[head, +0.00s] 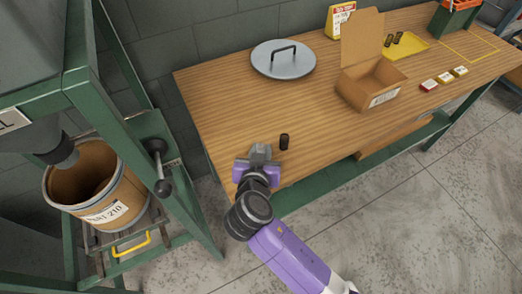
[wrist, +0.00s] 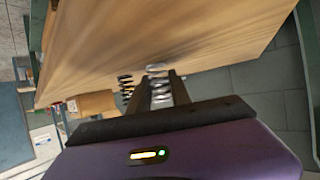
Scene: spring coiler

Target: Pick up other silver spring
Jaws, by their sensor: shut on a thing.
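My gripper (head: 261,152) is over the near left part of the wooden table. In the wrist view its two dark fingers (wrist: 160,92) are shut on a silver spring (wrist: 157,70), whose coils show between and just beyond the fingertips. In the head view I cannot make out the held spring; the gripper covers it. A dark spring (head: 284,141) stands upright on the table just right of the gripper. It also shows in the wrist view (wrist: 126,84), left of the fingers and apart from them.
A drum (head: 100,190) sits in a green frame (head: 190,215) at left. The table's middle is clear.

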